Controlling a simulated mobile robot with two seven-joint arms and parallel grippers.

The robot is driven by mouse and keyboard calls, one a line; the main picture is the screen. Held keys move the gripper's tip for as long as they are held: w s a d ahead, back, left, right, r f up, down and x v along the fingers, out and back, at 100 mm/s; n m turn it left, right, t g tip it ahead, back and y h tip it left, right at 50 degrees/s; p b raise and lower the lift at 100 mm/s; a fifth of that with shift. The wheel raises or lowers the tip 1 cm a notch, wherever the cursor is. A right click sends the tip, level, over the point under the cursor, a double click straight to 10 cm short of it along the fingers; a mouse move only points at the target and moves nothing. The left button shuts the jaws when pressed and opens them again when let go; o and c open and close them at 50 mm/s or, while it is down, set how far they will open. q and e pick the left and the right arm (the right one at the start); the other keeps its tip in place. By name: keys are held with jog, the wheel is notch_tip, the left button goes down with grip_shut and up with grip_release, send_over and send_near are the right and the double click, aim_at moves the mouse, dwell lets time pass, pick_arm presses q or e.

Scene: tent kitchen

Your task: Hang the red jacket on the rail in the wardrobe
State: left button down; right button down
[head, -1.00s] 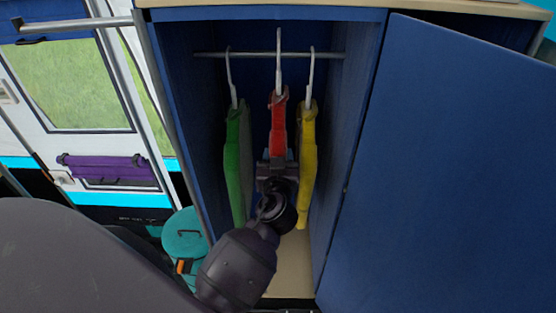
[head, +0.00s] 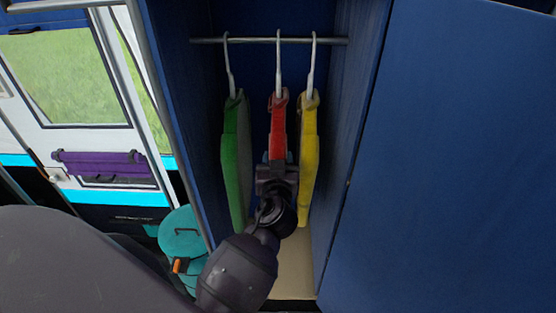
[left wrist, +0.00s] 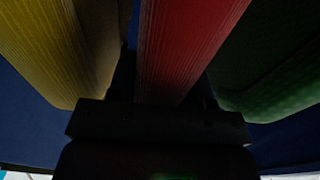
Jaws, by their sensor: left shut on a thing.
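The red jacket (head: 278,125) is on a white hanger (head: 278,60) inside the blue wardrobe, between a green jacket and a yellow jacket. The hanger's top meets the metal rail (head: 210,41); I cannot tell whether its hook bears on the rail. My left gripper (head: 277,168) is shut on the lower part of the red jacket. In the left wrist view the red jacket (left wrist: 185,50) rises from the dark gripper (left wrist: 160,120), and the hanger is out of sight. My right gripper is not in view.
The green jacket (head: 236,160) hangs close on the left and the yellow jacket (head: 309,150) close on the right. The wardrobe door (head: 450,150) stands open at the right. A teal canister (head: 183,240) stands outside, left of the wardrobe.

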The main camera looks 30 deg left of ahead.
pick_arm(q)
jog(key=shift+c, duration=2.3)
grip_release()
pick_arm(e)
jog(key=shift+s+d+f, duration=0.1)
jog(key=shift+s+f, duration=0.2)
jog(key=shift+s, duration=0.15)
